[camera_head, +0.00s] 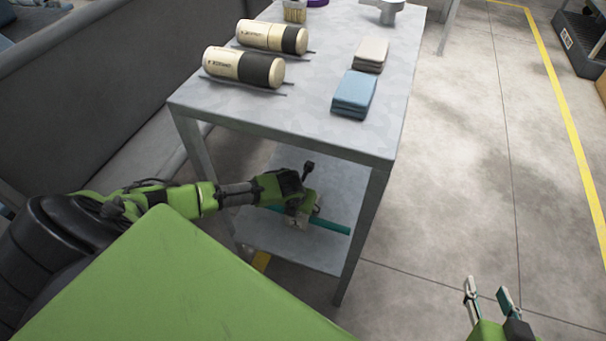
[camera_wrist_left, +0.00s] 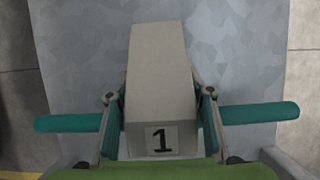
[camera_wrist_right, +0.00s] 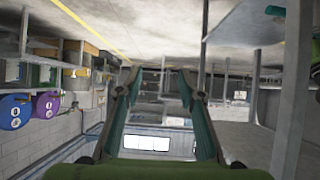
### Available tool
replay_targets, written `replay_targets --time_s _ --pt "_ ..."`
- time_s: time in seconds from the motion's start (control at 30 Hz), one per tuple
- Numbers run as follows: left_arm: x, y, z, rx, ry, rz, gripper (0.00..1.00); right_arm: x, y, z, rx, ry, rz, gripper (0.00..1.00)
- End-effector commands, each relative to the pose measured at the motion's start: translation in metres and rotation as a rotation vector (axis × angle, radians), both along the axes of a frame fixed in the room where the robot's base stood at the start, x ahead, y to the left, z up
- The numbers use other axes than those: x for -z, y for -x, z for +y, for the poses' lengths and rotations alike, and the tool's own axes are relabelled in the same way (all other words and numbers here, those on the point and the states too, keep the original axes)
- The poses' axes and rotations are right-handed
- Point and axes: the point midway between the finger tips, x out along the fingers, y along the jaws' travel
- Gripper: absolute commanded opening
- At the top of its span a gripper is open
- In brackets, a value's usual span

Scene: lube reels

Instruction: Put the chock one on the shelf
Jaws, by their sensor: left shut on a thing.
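Chock one is a beige block marked "1" (camera_wrist_left: 160,85), seen large in the left wrist view; in the head view a little of it (camera_head: 295,217) shows at my left gripper. My left gripper (camera_head: 302,210) is shut on it, one finger on each side, at the grey lower shelf (camera_head: 335,180) of the metal table. A teal bar (camera_wrist_left: 265,113) sticks out on both sides of the chock; I cannot tell whether it is attached. Whether the chock touches the shelf is unclear. My right gripper (camera_head: 488,292) is open and empty, over the floor at the lower right.
The table top (camera_head: 310,100) above the shelf holds two cream-and-black cylinders (camera_head: 243,67), a blue stack (camera_head: 354,94) and a beige stack (camera_head: 370,55). A table leg (camera_head: 362,230) stands right of the shelf. A grey couch-like seat (camera_head: 110,80) is at left.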

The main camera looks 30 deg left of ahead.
Motion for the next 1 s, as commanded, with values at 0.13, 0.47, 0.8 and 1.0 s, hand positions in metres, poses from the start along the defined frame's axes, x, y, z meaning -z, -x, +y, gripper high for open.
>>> replay_targets --time_s 0.13,0.47,0.8,1.0 --pt "-0.002 -0.001 0.0 0.0 0.0 -0.003 0.09 0.0 0.0 0.0 0.0 0.0 0.001 0.36" --pt "0.001 0.0 0.0 0.0 0.0 0.0 0.65 -0.001 -0.001 0.0 0.0 -0.001 -0.006 0.36" --pt "-0.005 0.001 0.0 0.0 -0.001 0.0 0.65 0.004 0.005 -0.002 0.001 0.007 0.031 0.36" --pt "-0.021 0.007 -0.002 0.001 0.0 -0.001 0.65 0.029 0.034 -0.013 0.014 0.045 0.198 0.36"
